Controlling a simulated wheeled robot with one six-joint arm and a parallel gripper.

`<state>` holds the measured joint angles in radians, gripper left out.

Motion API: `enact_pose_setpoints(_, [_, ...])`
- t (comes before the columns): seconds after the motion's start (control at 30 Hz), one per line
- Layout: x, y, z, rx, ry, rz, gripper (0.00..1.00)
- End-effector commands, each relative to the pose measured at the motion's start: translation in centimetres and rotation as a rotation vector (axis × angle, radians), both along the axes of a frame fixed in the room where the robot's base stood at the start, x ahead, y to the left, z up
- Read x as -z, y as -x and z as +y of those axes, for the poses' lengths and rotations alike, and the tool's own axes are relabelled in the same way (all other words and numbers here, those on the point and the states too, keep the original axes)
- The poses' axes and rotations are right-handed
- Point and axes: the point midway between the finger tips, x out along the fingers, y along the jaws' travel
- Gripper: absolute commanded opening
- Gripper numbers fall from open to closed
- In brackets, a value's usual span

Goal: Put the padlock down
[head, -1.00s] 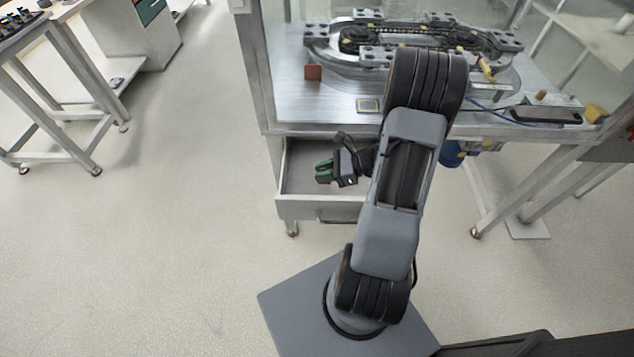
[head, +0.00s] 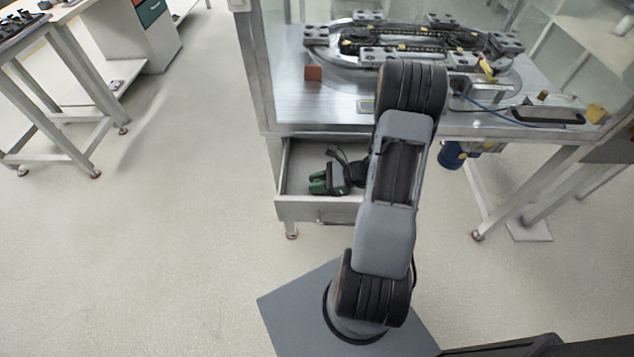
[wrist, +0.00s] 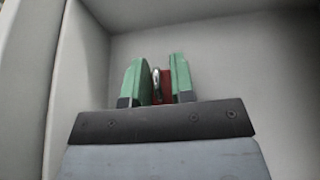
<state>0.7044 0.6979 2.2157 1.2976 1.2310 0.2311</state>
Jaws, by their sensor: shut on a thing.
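My gripper (head: 318,183) has green fingers and is inside the open drawer (head: 318,209) under the workbench. In the wrist view, the green fingers (wrist: 156,82) are shut on the padlock (wrist: 166,86), which shows a red body and a metal shackle between them. The drawer's pale walls (wrist: 77,70) surround the fingers in that view. The padlock is hidden in the head view. I cannot tell whether it touches the drawer floor.
The workbench (head: 290,105) above the drawer carries the ring track (head: 345,62) and a small red-brown block (head: 313,73). A blue cylinder (head: 452,155) hangs under the bench to the right. The floor (head: 160,230) to the left is clear.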

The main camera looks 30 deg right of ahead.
Motion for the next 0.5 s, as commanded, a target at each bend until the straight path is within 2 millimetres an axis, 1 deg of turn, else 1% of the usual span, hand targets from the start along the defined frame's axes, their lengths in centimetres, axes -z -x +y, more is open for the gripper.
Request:
enact_pose_setpoints(0.03, [0.30, 0.00, -0.01, 0.000, 0.000, 0.000, 0.00])
enact_pose_setpoints(0.07, [0.22, 0.00, 0.00, 0.000, 0.000, 0.000, 0.25])
enact_pose_setpoints(0.1, [0.16, 0.00, 0.00, 0.000, 0.000, 0.000, 0.29])
enact_pose_setpoints(0.3, [0.15, 0.00, -0.01, 0.000, 0.000, 0.000, 0.48])
enact_pose_setpoints(0.5, [0.14, 0.01, -0.01, 0.000, 0.000, 0.000, 0.49])
